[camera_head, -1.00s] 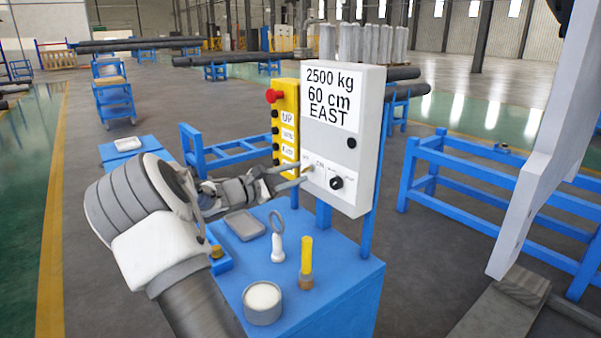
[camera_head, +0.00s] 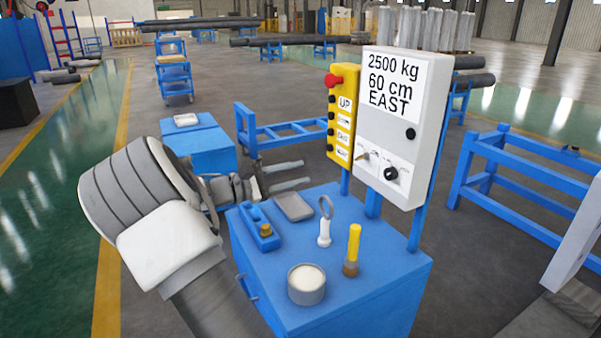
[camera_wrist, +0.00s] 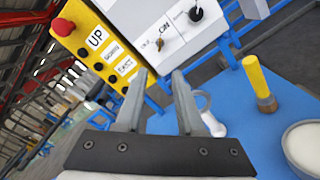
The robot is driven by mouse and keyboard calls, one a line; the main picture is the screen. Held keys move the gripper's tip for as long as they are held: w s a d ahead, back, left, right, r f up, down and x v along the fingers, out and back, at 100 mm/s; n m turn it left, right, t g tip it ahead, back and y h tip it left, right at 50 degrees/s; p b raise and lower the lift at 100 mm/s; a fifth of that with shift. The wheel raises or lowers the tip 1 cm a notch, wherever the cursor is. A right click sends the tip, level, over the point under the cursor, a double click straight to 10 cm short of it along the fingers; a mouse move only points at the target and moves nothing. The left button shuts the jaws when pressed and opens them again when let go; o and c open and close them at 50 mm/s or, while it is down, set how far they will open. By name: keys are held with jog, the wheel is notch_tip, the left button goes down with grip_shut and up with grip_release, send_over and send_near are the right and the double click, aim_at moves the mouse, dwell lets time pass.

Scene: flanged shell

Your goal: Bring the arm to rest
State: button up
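My gripper (camera_head: 291,177) is at the left of the blue cabinet, in front of the control boxes. In the wrist view my gripper (camera_wrist: 160,85) has its two fingers apart with nothing between them. The fingers point toward the yellow pendant box (camera_head: 341,125) and the white control box (camera_head: 399,135). They look clear of both boxes. My arm bends in from the lower left in the head view.
The blue cabinet (camera_head: 376,262) carries a grey tray (camera_head: 293,206), a white-handled ring tool (camera_head: 325,225), a yellow-handled brush (camera_head: 353,250), a round tin (camera_head: 306,284) and a blue-and-brass piece (camera_head: 259,226). A blue rack (camera_head: 500,180) stands at right. Open floor lies left.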

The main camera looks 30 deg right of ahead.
jog(key=shift+s, duration=0.1)
dwell(0.3)
jog(key=s+a+m+y+p, duration=0.2)
jog(key=s+a+m+y, duration=0.2)
jog(key=s+y, duration=0.6)
jog(key=s+a+r+m+t+y+p, duration=0.1)
jog(key=s+a+r+m+t+y, duration=0.1)
jog(key=s+a, duration=0.6)
jog(key=s+a+r+m+t+y+p, duration=0.2)
jog(key=s+a+r+t+y, duration=0.2)
jog(key=s+a, duration=0.4)
jog(key=a+t+y, duration=0.1)
jog(key=a+y, duration=0.1)
jog(key=a, duration=0.2)
jog(key=shift+s+p, duration=0.3)
jog(key=shift+s, duration=0.05)
